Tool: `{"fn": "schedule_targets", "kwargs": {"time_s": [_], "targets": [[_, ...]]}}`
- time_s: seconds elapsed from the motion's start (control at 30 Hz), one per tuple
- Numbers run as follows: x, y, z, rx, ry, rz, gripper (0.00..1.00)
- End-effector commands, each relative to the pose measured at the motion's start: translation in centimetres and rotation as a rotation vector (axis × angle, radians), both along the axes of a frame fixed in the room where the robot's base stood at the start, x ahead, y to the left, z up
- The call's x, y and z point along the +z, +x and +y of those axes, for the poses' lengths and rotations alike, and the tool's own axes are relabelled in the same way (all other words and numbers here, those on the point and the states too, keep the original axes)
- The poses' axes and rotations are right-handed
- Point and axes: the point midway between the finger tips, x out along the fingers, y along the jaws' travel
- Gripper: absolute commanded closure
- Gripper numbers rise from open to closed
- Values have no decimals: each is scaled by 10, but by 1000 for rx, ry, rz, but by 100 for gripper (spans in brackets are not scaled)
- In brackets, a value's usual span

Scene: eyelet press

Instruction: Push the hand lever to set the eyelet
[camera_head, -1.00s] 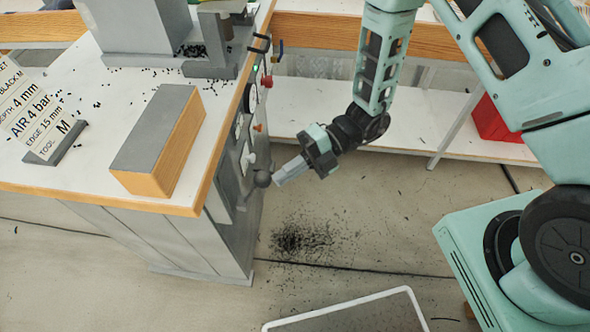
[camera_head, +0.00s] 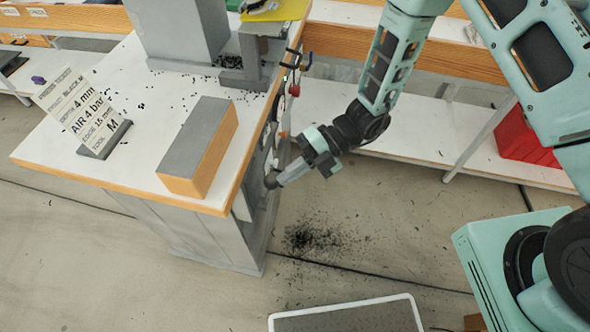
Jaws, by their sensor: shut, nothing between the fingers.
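The hand lever's dark ball knob (camera_head: 271,180) shows beside the right side of the grey press bench (camera_head: 232,228), below the worktop edge. Most of the lever behind it is hidden or too small to make out. My gripper (camera_head: 282,180) is shut and empty, its pale fingers pointing left with their tips at the knob. They look in contact, but I cannot be sure of it. The press (camera_head: 245,75), a grey block with a bracket, stands at the back of the worktop. I cannot make out the eyelet.
A grey-topped wooden block (camera_head: 205,140) and a sign (camera_head: 88,115) stand on the worktop. Black bits lie on the floor (camera_head: 312,238). A white-rimmed mat (camera_head: 345,301) lies in front. Shelving with a red box (camera_head: 525,140) runs behind my arm. The floor between is open.

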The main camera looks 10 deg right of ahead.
Motion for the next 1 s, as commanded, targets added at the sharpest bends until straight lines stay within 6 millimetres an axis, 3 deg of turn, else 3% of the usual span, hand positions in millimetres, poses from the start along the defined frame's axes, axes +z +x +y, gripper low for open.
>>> {"fn": "schedule_targets", "kwargs": {"time_s": [1.0], "targets": [[20,-2,-7,-1,-2,1,100]]}}
